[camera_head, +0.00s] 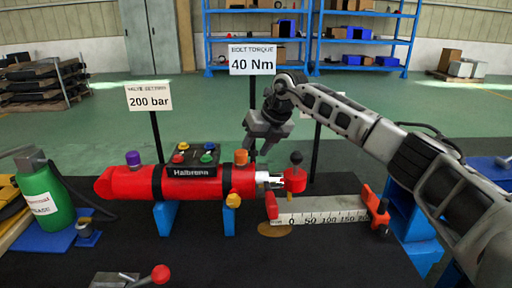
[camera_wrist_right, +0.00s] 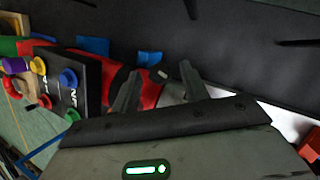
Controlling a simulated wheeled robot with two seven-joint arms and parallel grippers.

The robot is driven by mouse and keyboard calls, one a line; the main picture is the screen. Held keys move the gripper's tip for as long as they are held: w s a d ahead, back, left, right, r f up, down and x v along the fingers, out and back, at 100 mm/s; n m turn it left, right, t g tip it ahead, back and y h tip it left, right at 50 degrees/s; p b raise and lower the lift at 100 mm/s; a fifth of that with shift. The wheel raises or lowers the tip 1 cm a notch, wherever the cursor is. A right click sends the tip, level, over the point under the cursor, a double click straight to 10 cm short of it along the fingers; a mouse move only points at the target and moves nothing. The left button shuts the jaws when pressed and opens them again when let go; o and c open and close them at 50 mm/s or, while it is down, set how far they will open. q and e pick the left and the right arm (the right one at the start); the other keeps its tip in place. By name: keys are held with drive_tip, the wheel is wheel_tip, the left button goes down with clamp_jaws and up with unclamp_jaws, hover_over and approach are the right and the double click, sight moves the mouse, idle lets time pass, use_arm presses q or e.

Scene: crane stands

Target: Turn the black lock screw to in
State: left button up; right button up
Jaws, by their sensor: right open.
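A black round knob (camera_head: 296,158), which looks like the black lock screw, stands upright on a red block (camera_head: 295,180) at the right end of the red cylinder (camera_head: 125,184). A bright metal rod (camera_head: 264,177) joins block and cylinder. My right gripper (camera_head: 257,148) is open and empty, pointing down above the cylinder's right end, left of the black knob and apart from it. In the right wrist view its two fingers (camera_wrist_right: 160,80) show spread over the red cylinder (camera_wrist_right: 150,96); I cannot make out the black knob there. My left gripper is not in view.
A control box (camera_head: 193,160) with coloured knobs sits on the cylinder. Orange (camera_head: 241,157) and yellow (camera_head: 233,200) knobs are near my gripper. Sign posts (camera_head: 253,60) stand behind. A scale (camera_head: 325,217) lies right front; a green bottle (camera_head: 42,195) stands left.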

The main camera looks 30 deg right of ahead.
drive_tip(key=shift+f, duration=0.1)
clamp_jaws()
drive_tip(key=shift+a, duration=0.1)
